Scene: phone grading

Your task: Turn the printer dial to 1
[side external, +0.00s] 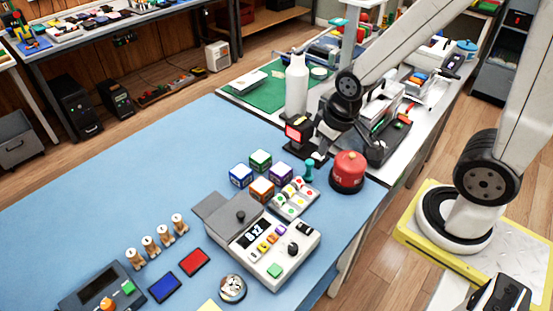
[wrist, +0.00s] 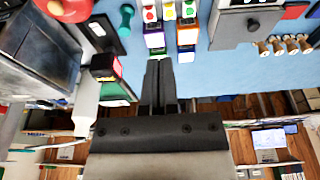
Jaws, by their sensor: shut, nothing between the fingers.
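A light grey machine (side external: 278,240) with a dark lid, a small display and coloured buttons stands on the blue table; it looks like the printer. A black knob (side external: 293,248) on its right part looks like the dial; its setting is too small to read. The wrist view shows only its lid side (wrist: 240,28) at the top right, with the dial out of frame. My gripper (side external: 318,157) is above the back of the table, behind the coloured cubes and apart from the machine. In the wrist view its fingers (wrist: 158,64) are together and empty.
Several coloured cubes (side external: 262,188), a button tray (side external: 294,199), a teal peg (side external: 309,168) and a red round object (side external: 348,170) lie between gripper and machine or beside it. A white bottle (side external: 296,85) stands behind. A dark device (side external: 95,292) sits front left. The table's left side is clear.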

